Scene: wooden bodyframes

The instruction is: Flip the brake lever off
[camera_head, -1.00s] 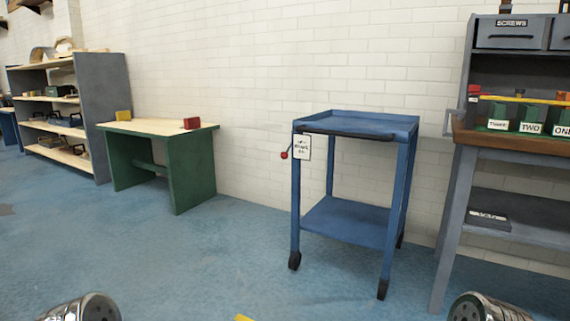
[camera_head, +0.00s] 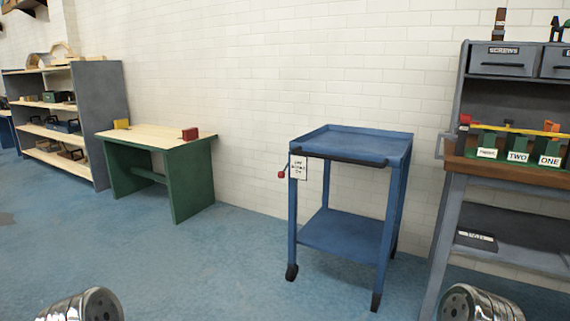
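The brake lever is a thin rod with a red knob (camera_head: 281,174) at the upper left corner of a blue cart (camera_head: 342,234). A white sign (camera_head: 298,167) with small black text hangs beside it; the last word may be "ON", but it is too small to read surely. The knob sticks out left of the cart's front leg, below the top tray. Silver rounded parts of my two arms show at the bottom left and bottom right edges. Neither gripper's fingers are in view, and nothing of mine is near the lever.
A green table (camera_head: 190,182) with a pale top stands left of the cart. A grey shelf (camera_head: 100,125) is farther left. A grey workbench (camera_head: 450,230) with a wooden top stands close on the right. Blue floor in front of the cart is clear.

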